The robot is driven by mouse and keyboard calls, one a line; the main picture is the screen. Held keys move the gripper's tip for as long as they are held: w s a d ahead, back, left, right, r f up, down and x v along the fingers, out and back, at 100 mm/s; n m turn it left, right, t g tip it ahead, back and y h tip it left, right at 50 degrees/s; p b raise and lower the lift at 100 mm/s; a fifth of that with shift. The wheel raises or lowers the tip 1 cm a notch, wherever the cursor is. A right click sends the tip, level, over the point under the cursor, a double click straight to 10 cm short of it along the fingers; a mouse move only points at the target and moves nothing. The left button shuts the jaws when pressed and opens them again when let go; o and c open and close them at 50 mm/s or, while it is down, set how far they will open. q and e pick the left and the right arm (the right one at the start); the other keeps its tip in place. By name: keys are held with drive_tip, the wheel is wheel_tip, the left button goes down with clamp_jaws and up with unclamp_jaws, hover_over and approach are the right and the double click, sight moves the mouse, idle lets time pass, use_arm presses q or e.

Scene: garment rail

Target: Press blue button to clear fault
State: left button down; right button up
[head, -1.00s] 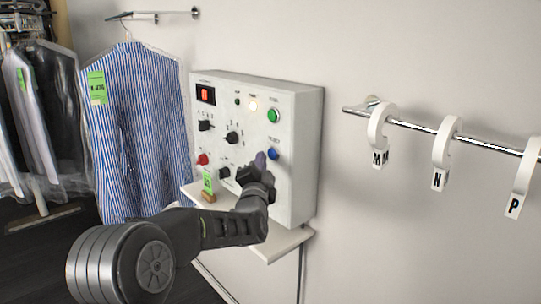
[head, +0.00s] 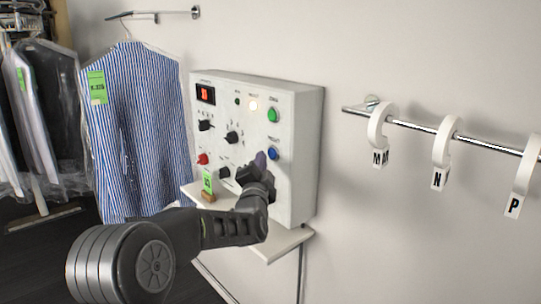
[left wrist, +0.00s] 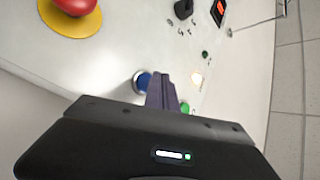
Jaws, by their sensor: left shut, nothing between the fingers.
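The blue button (head: 272,153) sits on the right side of the white control box's front face (head: 255,185). It also shows in the left wrist view (left wrist: 142,81), just left of my fingertips. My left gripper (head: 260,160) is shut and empty, with its fingers close to the box face beside the blue button. In the left wrist view the closed fingers (left wrist: 162,92) overlap the button's right edge in the picture. I cannot tell whether they touch it. My right gripper is not in view.
The box also carries a green button (head: 273,115), a lit lamp (head: 253,105), a red switch (head: 205,94), a red button (head: 202,159) and black knobs (head: 231,137). A shelf (head: 280,244) lies below. A striped shirt (head: 140,130) hangs left; a rail (head: 410,126) is right.

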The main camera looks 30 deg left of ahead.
use_arm(q)
drive_tip(key=shift+w, duration=0.15)
idle(0.7)
drive_tip(key=shift+w+d, duration=0.1)
drive_tip(key=shift+w, duration=0.15)
drive_tip(key=shift+w+d, duration=0.15)
drive_tip(key=shift+w, duration=0.25)
idle(0.8)
drive_tip(key=shift+s, duration=0.1)
drive_tip(key=shift+s+a+b, duration=0.2)
drive_tip(key=shift+s+b, duration=0.35)
drive_tip(key=shift+s, duration=0.15)
drive_tip(key=shift+s, duration=0.1)
drive_tip(key=s, duration=0.1)
drive_tip(key=s+a+b, duration=0.1)
drive_tip(key=s, duration=0.1)
drive_tip(key=s+b, duration=0.1)
drive_tip(key=shift+s+a, duration=0.25)
drive_tip(key=shift+s, duration=0.05)
